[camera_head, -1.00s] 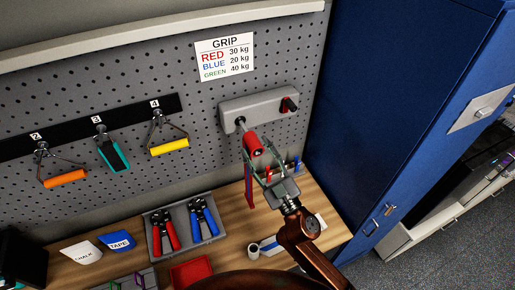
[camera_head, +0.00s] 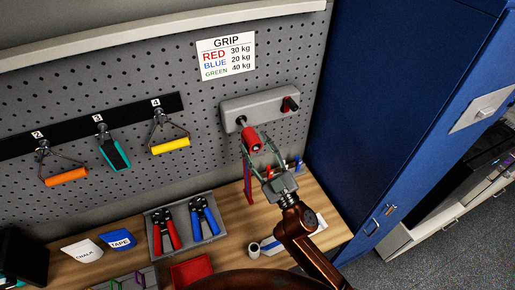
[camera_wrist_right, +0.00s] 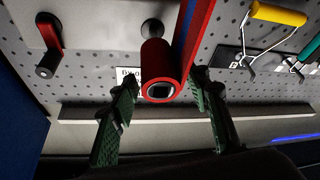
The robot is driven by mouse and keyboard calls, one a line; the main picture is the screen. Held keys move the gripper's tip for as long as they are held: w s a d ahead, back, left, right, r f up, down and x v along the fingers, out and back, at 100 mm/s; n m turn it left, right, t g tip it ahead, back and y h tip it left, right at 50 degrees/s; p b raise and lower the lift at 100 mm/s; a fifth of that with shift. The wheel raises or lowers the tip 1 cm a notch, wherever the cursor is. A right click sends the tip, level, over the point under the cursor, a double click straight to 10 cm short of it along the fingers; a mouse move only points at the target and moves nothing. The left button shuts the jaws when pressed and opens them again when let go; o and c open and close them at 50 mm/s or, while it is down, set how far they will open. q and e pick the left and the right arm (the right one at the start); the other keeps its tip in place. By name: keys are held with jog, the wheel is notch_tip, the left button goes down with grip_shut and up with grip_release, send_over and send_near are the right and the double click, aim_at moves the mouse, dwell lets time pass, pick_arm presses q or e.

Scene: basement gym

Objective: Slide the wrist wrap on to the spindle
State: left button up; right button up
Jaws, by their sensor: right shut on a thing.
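The wrist wrap (camera_head: 252,139) is a red roll with a red and blue tail hanging down at its left in the head view. In the right wrist view the roll (camera_wrist_right: 156,60) shows end-on with a dark, pale-rimmed hole. My right gripper (camera_head: 257,148) is shut on the roll, its green fingers (camera_wrist_right: 163,84) on either side. The spindle (camera_head: 241,121) sticks out from a grey wall unit, and the roll's far end is against it, in line. I cannot tell how far the spindle is inside the roll. My left gripper is out of view.
The grey unit (camera_head: 262,106) has a red crank (camera_head: 290,104) at its right. Handles hang on the pegboard to the left. A tray (camera_head: 186,228) of hand grippers and a red bin (camera_head: 192,271) stand on the bench. A blue locker (camera_head: 395,100) stands to the right.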

jog(key=shift+w+a+b, duration=0.15)
jog(key=shift+w+a, duration=0.2)
jog(key=shift+w, duration=0.45)
jog(key=shift+w+a+b, duration=0.1)
jog(key=shift+w+a, duration=0.2)
jog(key=shift+w, duration=0.45)
jog(key=shift+w+a+b, duration=0.15)
jog(key=shift+w+a, duration=0.2)
jog(key=shift+w, duration=0.45)
jog(key=o, duration=1.2)
jog(key=shift+o, duration=0.2)
jog(key=shift+s+d+f, duration=0.2)
jog(key=shift+s+f, duration=0.05)
jog(key=v, duration=1.1)
jog(key=shift+s+r, duration=0.1)
